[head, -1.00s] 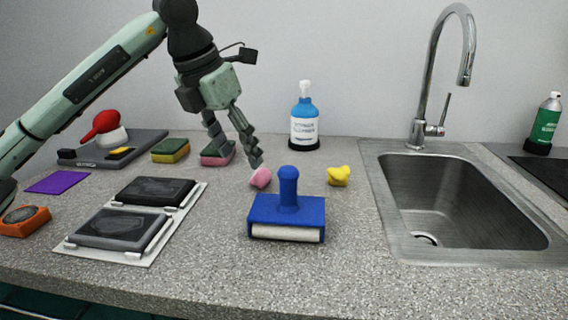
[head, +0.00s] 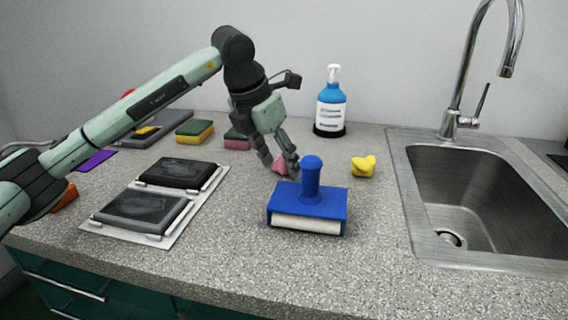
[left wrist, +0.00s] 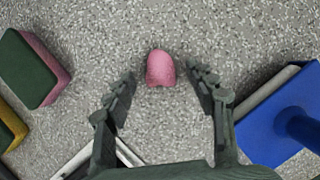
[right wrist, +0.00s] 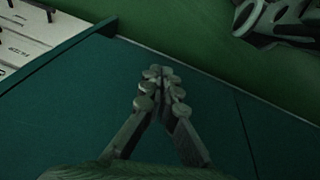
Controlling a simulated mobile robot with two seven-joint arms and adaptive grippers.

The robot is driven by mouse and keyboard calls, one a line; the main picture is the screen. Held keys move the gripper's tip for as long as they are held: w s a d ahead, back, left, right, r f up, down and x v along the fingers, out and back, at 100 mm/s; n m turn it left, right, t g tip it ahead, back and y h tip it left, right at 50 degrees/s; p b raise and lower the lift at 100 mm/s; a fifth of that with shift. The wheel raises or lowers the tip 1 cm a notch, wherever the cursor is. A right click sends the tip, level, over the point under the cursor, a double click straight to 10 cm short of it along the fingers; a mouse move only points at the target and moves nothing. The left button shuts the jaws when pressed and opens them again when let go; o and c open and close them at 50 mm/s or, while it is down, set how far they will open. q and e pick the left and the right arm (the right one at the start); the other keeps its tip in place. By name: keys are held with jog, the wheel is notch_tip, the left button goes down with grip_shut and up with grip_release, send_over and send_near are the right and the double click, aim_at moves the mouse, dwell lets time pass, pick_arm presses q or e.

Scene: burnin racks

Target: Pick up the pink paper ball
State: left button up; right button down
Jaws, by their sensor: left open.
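The pink paper ball (head: 280,166) lies on the grey speckled counter, partly hidden by my left gripper's fingers in the head view. In the left wrist view the pink paper ball (left wrist: 160,69) lies centred a little beyond the two fingertips. My left gripper (head: 281,171) is open and points down at the ball, with its fingers apart on either side and not visibly touching it. My right gripper (right wrist: 162,74) shows only in the right wrist view, with its fingertips together and nothing visible between them, over a dark green surface.
A blue lint roller (head: 310,203) stands close in front of the ball. A yellow paper ball (head: 363,166) lies to the right, before the sink (head: 470,190). A blue spray bottle (head: 331,105) stands behind. Sponges (head: 195,131) and a white tray with black pads (head: 170,200) lie left.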

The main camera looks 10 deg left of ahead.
pick_arm(q)
jog(key=c, duration=0.8)
